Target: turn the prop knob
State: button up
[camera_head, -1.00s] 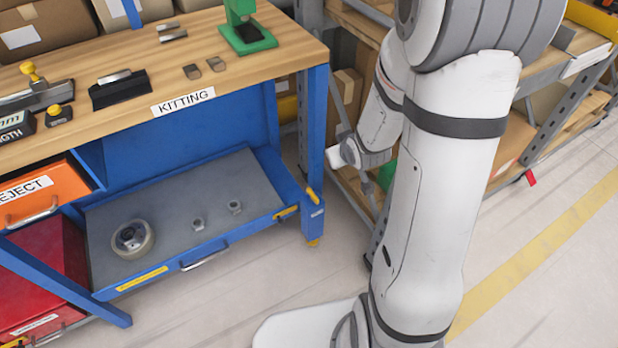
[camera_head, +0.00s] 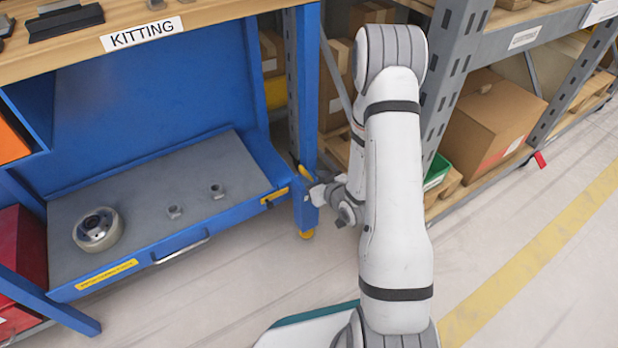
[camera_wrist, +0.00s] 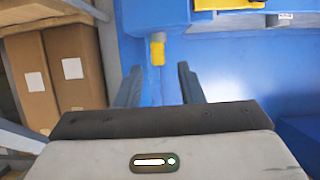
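The prop knob is a small yellow handle (camera_head: 305,173) on the blue bench leg at the right end of the lower shelf. In the wrist view the yellow knob (camera_wrist: 157,50) hangs ahead of my fingers, roughly centred between them, against the blue leg. My gripper (camera_wrist: 160,86) is open, with two dark fingers apart and nothing between them. In the head view my gripper (camera_head: 320,189) is just right of the leg, close to the knob. Whether a finger touches the knob cannot be told.
The blue kitting bench has a grey drawer tray (camera_head: 150,185) holding a round ring-shaped part (camera_head: 97,229) and two small nuts. A rack (camera_head: 455,80) with cardboard boxes (camera_head: 490,120) stands behind my arm. The floor in front is clear.

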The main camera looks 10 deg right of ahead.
aim_at(307, 173)
jog(key=shift+b+x, duration=0.45)
jog(key=shift+x, duration=1.3)
grip_shut()
